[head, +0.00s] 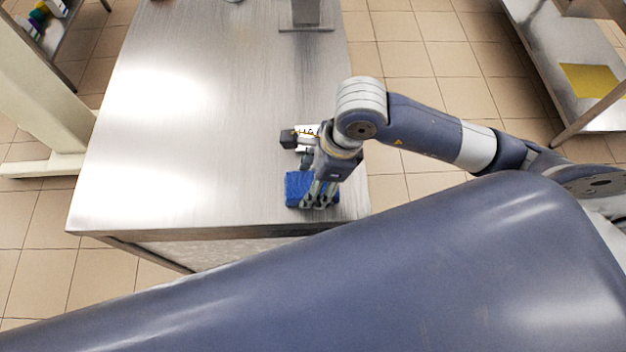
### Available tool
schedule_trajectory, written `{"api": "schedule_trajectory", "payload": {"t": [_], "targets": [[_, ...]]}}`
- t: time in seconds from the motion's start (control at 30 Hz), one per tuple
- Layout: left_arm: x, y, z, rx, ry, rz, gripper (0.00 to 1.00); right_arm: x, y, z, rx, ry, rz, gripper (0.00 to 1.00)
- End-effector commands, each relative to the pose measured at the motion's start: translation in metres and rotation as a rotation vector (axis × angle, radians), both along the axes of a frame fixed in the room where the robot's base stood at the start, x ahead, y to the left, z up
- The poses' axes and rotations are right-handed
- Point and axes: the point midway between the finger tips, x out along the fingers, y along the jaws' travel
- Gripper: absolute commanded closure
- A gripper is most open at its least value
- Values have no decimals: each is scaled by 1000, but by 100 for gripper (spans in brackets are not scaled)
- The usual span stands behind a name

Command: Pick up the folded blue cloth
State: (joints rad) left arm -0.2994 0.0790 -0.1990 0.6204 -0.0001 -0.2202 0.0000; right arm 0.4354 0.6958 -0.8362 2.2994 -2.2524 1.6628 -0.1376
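The folded blue cloth (296,186) lies on the steel table near its front right corner. My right gripper (318,203) points down at the cloth, with its fingers over the cloth's right part and hiding some of it. The fingertips are small here, and I cannot tell whether they are open or closed on the cloth. The cloth looks to be resting on the table top. My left gripper is not in view.
The steel table (200,130) is mostly bare, with a metal stand (306,18) at its back edge. A steel shelf unit (545,50) with a yellow sheet (592,80) stands at the right. Another shelf with small items (40,22) is at the far left.

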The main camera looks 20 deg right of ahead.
Motion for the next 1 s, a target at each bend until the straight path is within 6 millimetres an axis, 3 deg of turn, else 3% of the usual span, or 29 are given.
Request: {"api": "schedule_trajectory", "payload": {"t": [0.33, 0.5, 0.53, 1.0], "targets": [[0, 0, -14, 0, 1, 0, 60, 2, 1, 32, 2, -8, 2, 67], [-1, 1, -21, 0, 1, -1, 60, -30, -9, 35, -2, -1, 2, 67], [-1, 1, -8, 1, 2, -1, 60, -34, -10, 42, -4, 3, 0, 67], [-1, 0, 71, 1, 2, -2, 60, -82, -23, 50, -3, 7, 2, 67]]}}
